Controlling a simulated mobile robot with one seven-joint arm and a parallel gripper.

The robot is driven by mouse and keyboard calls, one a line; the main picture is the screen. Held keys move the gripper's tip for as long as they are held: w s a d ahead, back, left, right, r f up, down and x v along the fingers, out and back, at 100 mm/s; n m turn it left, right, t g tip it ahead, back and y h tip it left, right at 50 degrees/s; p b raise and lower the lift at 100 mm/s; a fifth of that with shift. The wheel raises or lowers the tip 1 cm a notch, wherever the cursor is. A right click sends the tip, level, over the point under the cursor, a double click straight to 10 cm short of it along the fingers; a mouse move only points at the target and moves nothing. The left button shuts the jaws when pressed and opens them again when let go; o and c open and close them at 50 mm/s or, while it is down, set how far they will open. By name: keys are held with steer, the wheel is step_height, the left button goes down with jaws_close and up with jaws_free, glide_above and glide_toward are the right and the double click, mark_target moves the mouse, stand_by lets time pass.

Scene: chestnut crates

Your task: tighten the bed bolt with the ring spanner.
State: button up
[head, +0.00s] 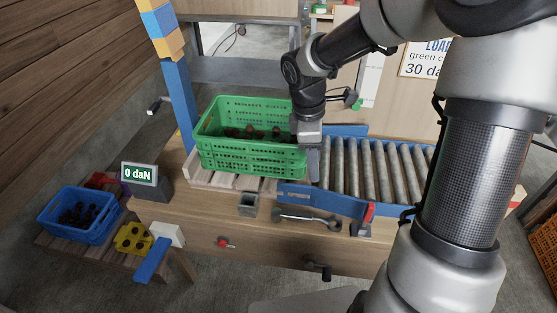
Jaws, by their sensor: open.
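The ring spanner (308,218), a grey metal bar with rounded ends, lies at the front of the wooden bench, below the blue rail (320,198). I cannot make out the bed bolt, nor whether either end of the spanner sits around a bolt head. My gripper (313,163) is open and points down at the right end of the green crate (250,160), behind and above the spanner and apart from it. I cannot tell whether it touches the crate wall.
The green crate holds brown chestnuts and stands on wooden slats left of the roller conveyor (375,165). A display (140,174) reads 0 daN. A small grey open box (248,205) stands left of the spanner. A blue crate (80,214) sits on a low stand at left.

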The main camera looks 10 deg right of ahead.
steer(key=w+a+f+y, duration=0.1)
steer(key=a+f+y, duration=0.1)
steer(key=a+f, duration=0.15)
steer(key=b, duration=0.4)
glide_above(295, 214)
steer(key=f, duration=1)
steer(key=shift+w+d+f, duration=0.1)
steer(key=shift+w+f, duration=0.2)
steer(key=shift+f, duration=0.1)
steer(key=shift+s+f+b, duration=0.15)
steer(key=shift+f+b, duration=0.5)
steer(key=shift+f, duration=0.95)
steer(key=shift+s+f+b, duration=0.15)
steer(key=shift+f+b, duration=0.45)
steer(key=shift+f, duration=0.95)
jaws_close()
